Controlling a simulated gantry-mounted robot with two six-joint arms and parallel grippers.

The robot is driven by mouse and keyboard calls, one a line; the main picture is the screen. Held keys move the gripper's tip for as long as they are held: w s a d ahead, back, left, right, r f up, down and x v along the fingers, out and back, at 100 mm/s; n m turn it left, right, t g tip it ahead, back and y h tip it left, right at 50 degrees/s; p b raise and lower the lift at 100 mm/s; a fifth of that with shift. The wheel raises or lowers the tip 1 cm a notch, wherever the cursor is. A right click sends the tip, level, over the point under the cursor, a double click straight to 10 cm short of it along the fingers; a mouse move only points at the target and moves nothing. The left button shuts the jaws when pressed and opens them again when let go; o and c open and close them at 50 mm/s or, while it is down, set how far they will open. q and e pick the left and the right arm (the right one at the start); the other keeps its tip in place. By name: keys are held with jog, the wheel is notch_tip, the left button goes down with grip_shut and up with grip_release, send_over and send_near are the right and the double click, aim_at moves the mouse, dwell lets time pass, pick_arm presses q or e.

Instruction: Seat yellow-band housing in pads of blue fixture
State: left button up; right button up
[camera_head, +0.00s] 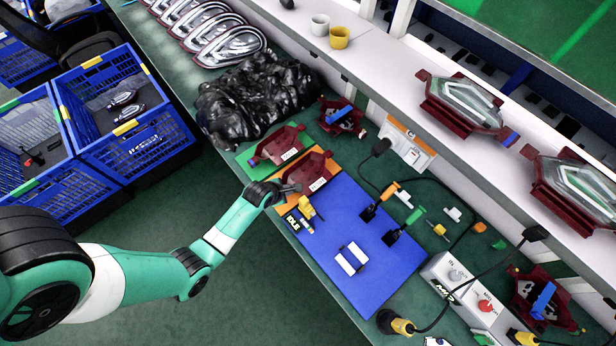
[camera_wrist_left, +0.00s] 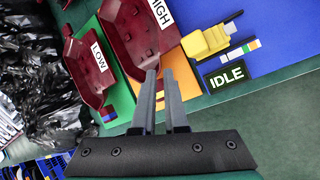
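A dark red housing (camera_head: 306,175) with a white label lies on the orange mat; in the left wrist view this housing (camera_wrist_left: 137,35) has a HIGH label. A second dark red housing (camera_head: 281,147), labelled LOW in the left wrist view (camera_wrist_left: 92,68), lies on the green mat. A blue board (camera_head: 335,215) carries a piece with two white pads (camera_head: 352,258). My right gripper is not in view.
A yellow block (camera_head: 305,208) lies by the IDLE sign (camera_head: 292,221). Orange and green handled tools (camera_head: 378,205) stand on the board. Black plastic wrap (camera_head: 258,95) lies at the far left of the bench. Shelved lamps (camera_head: 462,103) and a control box (camera_head: 465,285) are on the right.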

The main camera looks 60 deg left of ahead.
aim_at(307, 178)
pick_arm(q)
jog(key=b+x, duration=0.5)
jog(key=x, duration=0.1)
jog(key=shift+w+f+b, duration=0.15)
jog(key=shift+w+b, duration=0.15)
jog(key=shift+w, duration=0.1)
jog(key=b+x, duration=0.2)
jog(key=x, duration=0.2)
jog(key=shift+w+f, duration=0.1)
jog(key=shift+w+a+f+b, duration=0.15)
jog(key=shift+w+f+b, duration=0.1)
jog(key=shift+f+b, duration=0.1)
jog(key=shift+r, duration=0.15)
grip_shut()
